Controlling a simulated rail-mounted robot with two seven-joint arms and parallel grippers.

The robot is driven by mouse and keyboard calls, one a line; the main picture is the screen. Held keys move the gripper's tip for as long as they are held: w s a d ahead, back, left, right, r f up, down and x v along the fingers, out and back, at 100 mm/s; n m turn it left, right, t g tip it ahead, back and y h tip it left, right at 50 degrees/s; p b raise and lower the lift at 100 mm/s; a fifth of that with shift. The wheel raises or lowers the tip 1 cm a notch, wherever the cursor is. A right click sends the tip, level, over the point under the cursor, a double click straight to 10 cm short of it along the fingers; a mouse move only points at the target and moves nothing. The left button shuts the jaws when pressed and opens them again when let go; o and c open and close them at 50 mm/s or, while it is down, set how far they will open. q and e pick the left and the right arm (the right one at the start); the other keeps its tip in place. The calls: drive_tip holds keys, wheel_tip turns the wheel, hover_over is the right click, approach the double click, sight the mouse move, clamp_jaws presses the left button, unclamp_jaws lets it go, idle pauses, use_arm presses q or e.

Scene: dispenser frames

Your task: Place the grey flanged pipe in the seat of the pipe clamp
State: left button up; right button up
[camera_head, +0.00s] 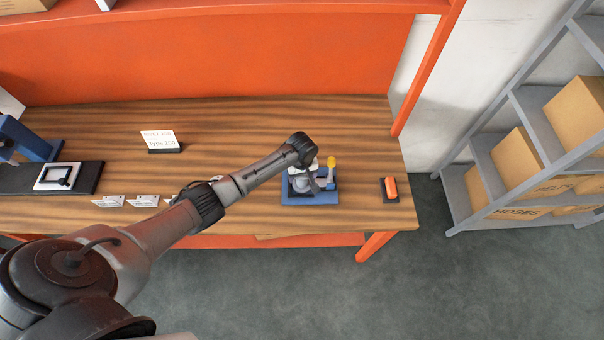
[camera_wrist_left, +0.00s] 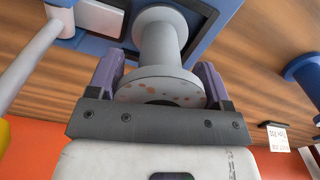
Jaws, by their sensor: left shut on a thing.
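The grey flanged pipe (camera_wrist_left: 162,42) is between the two fingers of my left gripper (camera_wrist_left: 158,78) in the left wrist view. The gripper is shut on it, with the near flange, speckled brown, close to the palm. The pipe clamp (camera_head: 310,199) has a blue base and stands near the right end of the bench; its yellow knob (camera_head: 331,162) sticks up. In the head view my left gripper (camera_head: 312,181) is over the clamp and partly hides it. The far flange overlaps the clamp's blue frame (camera_wrist_left: 222,14) in the wrist view; I cannot tell whether it touches the seat.
An orange object on a black pad (camera_head: 390,189) lies right of the clamp. A sign (camera_head: 160,140) and small white cards (camera_head: 108,201) stand to the left. A blue device (camera_head: 28,140) is at far left. Bench behind the clamp is clear.

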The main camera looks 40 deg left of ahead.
use_arm(q)
drive_tip(key=shift+f, duration=0.1)
drive_tip(key=o, duration=1.3)
wheel_tip(320, 180, up, 12)
drive_tip(key=shift+r+p, duration=0.15)
drive_tip(key=shift+p, duration=0.3)
drive_tip(key=s+d+f+m+t, duration=0.1)
drive_tip(key=s+d+f+m, duration=0.3)
drive_tip(key=s, duration=0.3)
drive_tip(key=s+d+f+m, duration=0.1)
drive_tip(key=s+d+m, duration=0.2)
drive_tip(key=s+d, duration=0.3)
drive_tip(key=s+r+m+t, duration=0.1)
drive_tip(key=s+r+m, duration=0.1)
drive_tip(key=s, duration=0.4)
drive_tip(key=s+r+m, duration=0.1)
drive_tip(key=s+m, duration=0.1)
drive_tip(key=s, duration=0.3)
drive_tip(key=s+r+m+t, duration=0.1)
drive_tip(key=s+r, duration=0.1)
drive_tip(key=s, duration=0.4)
drive_tip(key=shift+s+d+r+m+t, duration=0.3)
drive_tip(key=shift+s+d+r+m, duration=0.05)
drive_tip(key=shift+d+m, duration=0.05)
